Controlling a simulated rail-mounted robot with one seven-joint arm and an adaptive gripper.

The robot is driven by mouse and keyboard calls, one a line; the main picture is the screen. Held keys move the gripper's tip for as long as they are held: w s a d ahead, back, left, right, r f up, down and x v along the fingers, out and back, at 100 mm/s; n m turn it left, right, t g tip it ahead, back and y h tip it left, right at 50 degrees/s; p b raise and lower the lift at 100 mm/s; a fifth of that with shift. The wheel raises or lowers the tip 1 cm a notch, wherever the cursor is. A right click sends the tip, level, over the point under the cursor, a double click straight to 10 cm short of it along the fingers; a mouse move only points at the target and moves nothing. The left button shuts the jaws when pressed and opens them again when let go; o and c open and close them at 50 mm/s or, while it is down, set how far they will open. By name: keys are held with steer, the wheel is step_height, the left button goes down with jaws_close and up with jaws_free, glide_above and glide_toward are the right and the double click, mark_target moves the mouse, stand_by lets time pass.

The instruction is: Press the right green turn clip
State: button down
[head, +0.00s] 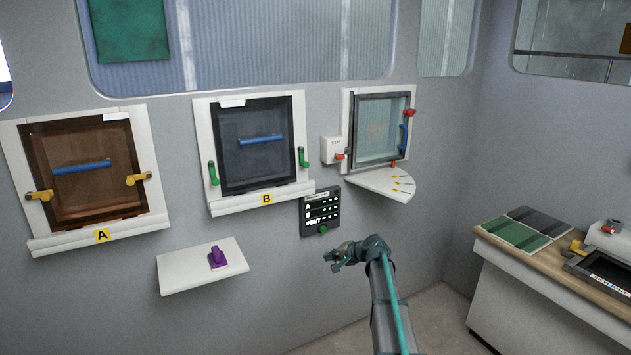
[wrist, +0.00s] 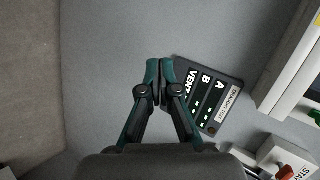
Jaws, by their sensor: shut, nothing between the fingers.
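The right green turn clip (head: 303,158) is upright on the right side of the white frame (head: 299,110) of window B. A similar left green clip (head: 213,173) is on that frame's left side. My gripper (head: 331,258) is below and right of the right clip, below the dark label panel (head: 320,211), and apart from both. In the wrist view my gripper (wrist: 160,82) has its fingers together, with nothing between them. A small green part at that view's right edge looks like the right clip, mostly cut off.
A white box (head: 332,149) with a red knob and a white corner shelf (head: 378,183) are right of window B. A white shelf (head: 200,270) with a purple item is lower left. Window A (head: 85,175) is far left. A bench (head: 548,250) is at right.

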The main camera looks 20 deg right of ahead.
steer(key=w+d+r+m+t, duration=0.3)
steer(key=w+r, duration=0.3)
steer(key=r, duration=0.6)
steer(key=w+d+r+m+t, duration=0.4)
steer(key=w+d+r+m, duration=0.1)
steer(key=r, duration=0.7)
steer(key=shift+w, duration=0.6)
steer(key=shift+w, duration=0.1)
steer(key=p, duration=0.3)
glide_toward(304, 158)
steer(key=w+d+f, duration=0.4)
steer(key=shift+w+a+r+p, duration=0.1)
steer(key=shift+a+r+p, duration=0.1)
steer(key=shift+a, duration=0.5)
steer(key=shift+a+r+p, duration=0.1)
steer(key=shift+a+p, duration=0.15)
steer(key=shift+a, duration=0.45)
steer(key=shift+w+a+r+p, duration=0.1)
steer(key=shift+a+p, duration=0.1)
steer(key=shift+a, duration=0.5)
steer(key=shift+s+a+y, duration=0.1)
steer(key=shift+a+y, duration=0.1)
steer(key=shift+y, duration=0.1)
